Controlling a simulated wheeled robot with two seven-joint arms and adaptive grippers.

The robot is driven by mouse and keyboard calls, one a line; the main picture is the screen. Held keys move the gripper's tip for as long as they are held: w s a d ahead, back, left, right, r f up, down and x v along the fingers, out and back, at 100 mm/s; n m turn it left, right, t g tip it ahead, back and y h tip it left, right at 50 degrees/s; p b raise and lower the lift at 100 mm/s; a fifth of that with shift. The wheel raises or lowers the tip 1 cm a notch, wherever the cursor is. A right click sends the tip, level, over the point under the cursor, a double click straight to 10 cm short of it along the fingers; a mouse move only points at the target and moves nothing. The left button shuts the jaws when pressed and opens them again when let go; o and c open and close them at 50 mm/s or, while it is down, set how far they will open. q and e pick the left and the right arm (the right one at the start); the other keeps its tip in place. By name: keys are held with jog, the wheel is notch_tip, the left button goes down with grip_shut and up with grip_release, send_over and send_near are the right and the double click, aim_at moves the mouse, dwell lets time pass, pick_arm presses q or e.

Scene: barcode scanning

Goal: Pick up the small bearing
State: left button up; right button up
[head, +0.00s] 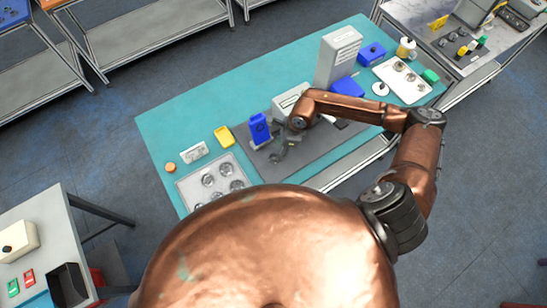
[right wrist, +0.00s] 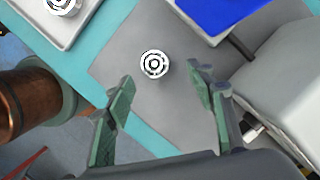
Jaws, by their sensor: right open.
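The small bearing (right wrist: 154,64), a round silver ring with dark circles, lies on the grey mat (right wrist: 120,62) in the right wrist view. My right gripper (right wrist: 162,76) is open and empty above the mat. Its two green-padded fingers stand to the left and right of the bearing in that view, and I see no contact. In the head view my right gripper (head: 283,150) reaches down over the grey mat (head: 325,140); I cannot make out the bearing there. My left gripper is not in view.
A blue device (head: 259,128) stands close left of the right gripper. A light grey box (head: 290,100) is just behind it. A tray (head: 239,158) with several metal parts lies at the left front. A tall grey box (head: 338,57) stands further back.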

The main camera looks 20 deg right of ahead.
aim_at(274, 158)
jog(key=x, duration=0.1)
jog(key=p+x, duration=0.1)
jog(key=x, duration=0.1)
jog(key=p+x, duration=0.1)
jog(key=shift+s+a+f, duration=0.1)
jog(key=shift+s+a, duration=0.2)
jog(key=shift+a, duration=0.05)
jog(key=shift+f, duration=0.3)
jog(key=shift+c, duration=0.3)
jog(key=shift+w, duration=0.1)
jog(key=c, duration=1.2)
jog(key=shift+r, duration=0.1)
